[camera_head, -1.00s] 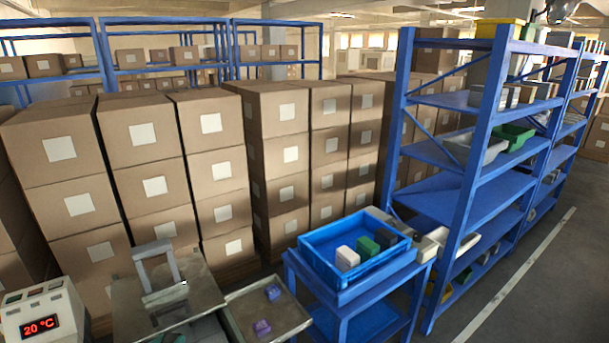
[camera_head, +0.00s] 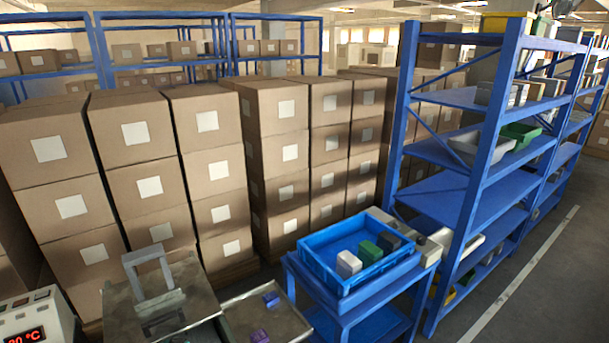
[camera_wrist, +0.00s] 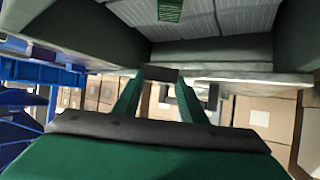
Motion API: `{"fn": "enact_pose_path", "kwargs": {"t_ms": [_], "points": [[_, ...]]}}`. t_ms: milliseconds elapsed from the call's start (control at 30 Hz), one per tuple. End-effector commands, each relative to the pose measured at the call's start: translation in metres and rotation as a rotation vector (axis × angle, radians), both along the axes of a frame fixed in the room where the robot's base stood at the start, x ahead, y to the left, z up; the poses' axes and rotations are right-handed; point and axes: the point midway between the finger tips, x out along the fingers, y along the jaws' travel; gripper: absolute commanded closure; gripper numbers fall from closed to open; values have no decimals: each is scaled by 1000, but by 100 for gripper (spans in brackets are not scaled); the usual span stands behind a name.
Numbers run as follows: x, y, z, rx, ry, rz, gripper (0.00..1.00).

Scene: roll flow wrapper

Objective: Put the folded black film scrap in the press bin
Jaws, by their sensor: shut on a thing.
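My gripper (camera_wrist: 161,79) shows in the wrist view, with two green fingers reaching from the dark green wrist body. The fingers are shut on a small dark piece (camera_wrist: 160,73), which looks like the folded black film scrap. It is small and in shadow, so its folds cannot be made out. A grey walled structure (camera_wrist: 220,68) with a ribbed light panel lies just beyond the fingertips. I cannot tell whether it is the press bin. The head view does not clearly show my gripper, and no press bin can be picked out there.
A blue tray (camera_head: 318,254) with white, green and black blocks stands on a blue stand (camera_head: 345,309). Stacked cartons (camera_head: 125,135) fill the left and middle. A blue rack (camera_head: 500,130) stands right. Floor (camera_head: 560,270) beyond it is clear.

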Motion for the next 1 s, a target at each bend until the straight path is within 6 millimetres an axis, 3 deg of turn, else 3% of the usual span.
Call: {"fn": "enact_pose_path", "kwargs": {"t_ms": [400,433,500,833,1000], "points": [[0,0,-6,1,0,0,83],[0,0,-6,1,0,0,55],[0,0,-6,1,0,0,40],[-2,0,-5,1,0,0,40],[-18,1,4,1,-1,3,40]]}}
